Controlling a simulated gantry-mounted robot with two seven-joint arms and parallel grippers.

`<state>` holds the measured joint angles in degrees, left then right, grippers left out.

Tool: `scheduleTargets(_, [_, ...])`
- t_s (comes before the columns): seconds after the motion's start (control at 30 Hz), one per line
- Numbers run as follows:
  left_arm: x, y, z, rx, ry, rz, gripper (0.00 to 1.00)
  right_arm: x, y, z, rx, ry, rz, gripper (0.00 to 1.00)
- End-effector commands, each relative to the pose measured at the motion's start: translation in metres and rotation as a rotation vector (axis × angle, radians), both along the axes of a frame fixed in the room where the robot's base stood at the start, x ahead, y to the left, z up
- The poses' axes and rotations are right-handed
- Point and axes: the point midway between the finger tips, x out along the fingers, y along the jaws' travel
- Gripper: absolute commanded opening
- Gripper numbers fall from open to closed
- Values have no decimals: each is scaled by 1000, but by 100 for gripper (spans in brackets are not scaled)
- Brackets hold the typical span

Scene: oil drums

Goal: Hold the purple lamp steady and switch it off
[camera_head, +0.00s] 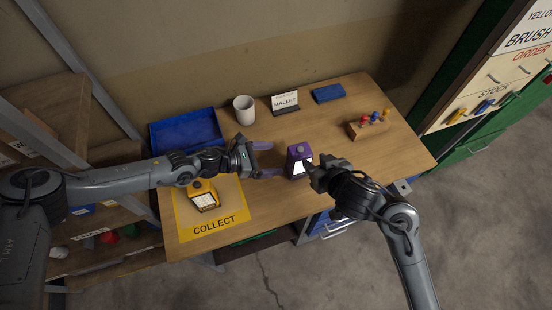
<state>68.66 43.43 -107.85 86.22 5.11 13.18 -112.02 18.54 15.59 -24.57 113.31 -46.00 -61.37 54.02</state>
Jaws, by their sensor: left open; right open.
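The purple lamp (293,167) stands upright near the front middle of the wooden table. It has a grey knob on its top and a bright white front panel that looks lit. My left gripper (268,159) is open just left of the lamp, its two fingers pointing right towards it with nothing between them. My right gripper (310,167) is at the lamp's right front side, very close to it. Its fingertips are small and partly hidden, and I cannot tell whether they touch the lamp.
A yellow COLLECT mat (235,204) holds a yellow device (204,199). A blue tray (187,129), white cup (244,110), MALLET sign (285,101), blue block (328,94) and wooden block with coloured knobs (369,129) stand behind. Clear tabletop (385,160) lies at right.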

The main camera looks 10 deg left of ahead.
Motion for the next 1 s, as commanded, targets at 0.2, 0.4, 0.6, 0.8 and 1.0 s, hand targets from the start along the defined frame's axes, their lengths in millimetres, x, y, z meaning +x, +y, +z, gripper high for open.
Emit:
scheduleTargets(0.2, [0,-18,-7,-26,5,-14,92,0,0,0,0,0,0,43])
scheduleTargets(0.4, [13,-43,-18,-26,4,-13,92,0,0,0,0,0,0,43])
scheduleTargets(0.6, [25,-67,-30,-25,4,-12,92,0,0,0,0,0,0,43])
scheduleTargets(0.8, [34,-84,-38,-25,5,-11,92,0,0,0,0,0,0,43])
scheduleTargets(1.0, [38,-91,-41,-24,4,-10,92,0,0,0,0,0,0,43])
